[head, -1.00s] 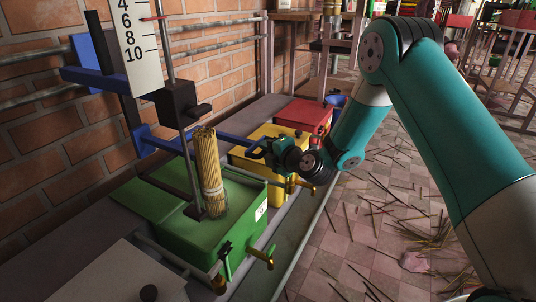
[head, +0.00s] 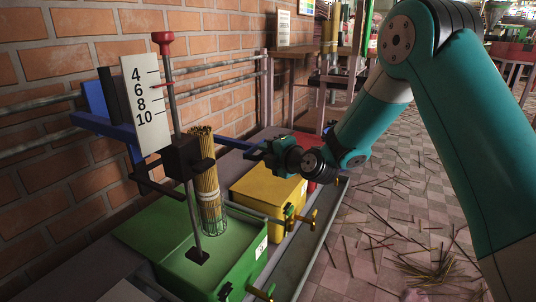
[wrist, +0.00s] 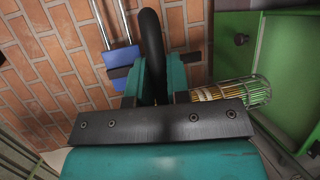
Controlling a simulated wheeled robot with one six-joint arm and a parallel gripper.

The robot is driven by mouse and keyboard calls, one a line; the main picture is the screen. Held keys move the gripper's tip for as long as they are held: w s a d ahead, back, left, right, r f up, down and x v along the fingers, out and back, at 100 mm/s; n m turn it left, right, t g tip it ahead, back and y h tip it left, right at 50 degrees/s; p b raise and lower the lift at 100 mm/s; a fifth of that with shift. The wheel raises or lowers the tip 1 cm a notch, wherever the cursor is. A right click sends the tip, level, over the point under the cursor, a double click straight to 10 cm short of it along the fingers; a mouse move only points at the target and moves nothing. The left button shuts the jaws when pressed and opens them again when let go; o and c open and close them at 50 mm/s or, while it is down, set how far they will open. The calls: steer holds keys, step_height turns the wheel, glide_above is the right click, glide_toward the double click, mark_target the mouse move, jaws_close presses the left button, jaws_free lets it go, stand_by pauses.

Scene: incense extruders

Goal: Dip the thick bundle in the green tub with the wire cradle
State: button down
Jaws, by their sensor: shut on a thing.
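The thick stick bundle (head: 206,165), tied with a pale band, stands upright in the wire cradle (head: 213,220) over the green tub (head: 225,275). The cradle's mesh shows; whether its bottom touches the liquid is unclear. In the wrist view the bundle's end lies inside the cradle (wrist: 256,91) at the right. My gripper (head: 268,150) is to the right of the bundle, at the end of a blue bar (head: 236,144), shut on a black curved handle (wrist: 151,45). The handle's lower part is hidden by the jaws.
A white scale (head: 147,95) and a red-topped upright rod (head: 168,80) stand by the green tub. A yellow tub (head: 265,190) with brass taps is just behind, below my gripper. A brick wall (head: 50,190) bounds the left. Loose sticks lie on the tiled floor at right.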

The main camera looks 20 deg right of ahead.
steer(key=c, duration=1.1)
jaws_free()
steer(key=b+v, duration=0.8)
steer(key=v, duration=0.9)
steer(key=shift+s+b, duration=0.2)
steer(key=shift+b, duration=0.1)
steer(key=shift+r, duration=0.1)
